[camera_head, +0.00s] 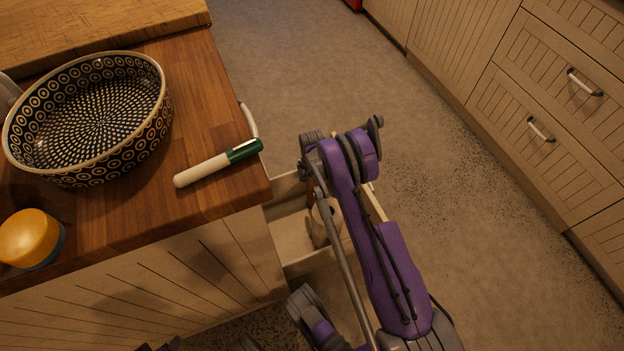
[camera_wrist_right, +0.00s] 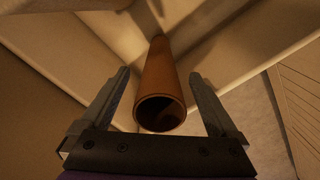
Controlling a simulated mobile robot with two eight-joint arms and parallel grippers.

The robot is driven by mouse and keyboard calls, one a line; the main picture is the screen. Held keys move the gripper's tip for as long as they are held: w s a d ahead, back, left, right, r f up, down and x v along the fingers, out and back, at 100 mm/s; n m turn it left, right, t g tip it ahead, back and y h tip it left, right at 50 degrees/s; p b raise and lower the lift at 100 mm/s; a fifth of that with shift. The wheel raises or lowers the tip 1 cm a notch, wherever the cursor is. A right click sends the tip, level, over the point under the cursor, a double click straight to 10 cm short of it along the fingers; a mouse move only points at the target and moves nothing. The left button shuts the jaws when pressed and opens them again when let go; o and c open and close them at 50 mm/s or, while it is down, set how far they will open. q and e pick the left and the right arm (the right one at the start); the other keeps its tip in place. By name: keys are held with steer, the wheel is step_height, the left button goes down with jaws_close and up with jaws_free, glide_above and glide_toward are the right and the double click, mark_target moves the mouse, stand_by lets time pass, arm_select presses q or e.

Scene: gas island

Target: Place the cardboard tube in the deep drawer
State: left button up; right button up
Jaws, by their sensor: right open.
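The cardboard tube (camera_wrist_right: 160,85) is a brown hollow cylinder. In the right wrist view its open round end faces the camera and its far end points into a corner of the drawer. My right gripper (camera_wrist_right: 159,74) is open, with one finger on each side of the tube and a visible gap to both. The deep drawer (camera_head: 293,243) is pulled out below the counter in the head view; its pale walls (camera_wrist_right: 60,55) surround the tube in the wrist view. My right arm covers much of the drawer in the head view. My left gripper is not clearly visible.
The wooden counter (camera_head: 200,105) holds a patterned oval bowl (camera_head: 95,120), a white and green marker (camera_head: 215,165) near its right edge, and a yellow-orange jar (camera_head: 30,238). Bare floor (camera_head: 440,180) lies right of the drawer, up to closed cabinets (camera_head: 545,105).

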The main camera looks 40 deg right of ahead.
step_height(320, 180, up, 12)
steer(key=p, duration=0.3)
steer(key=shift+r, duration=0.2)
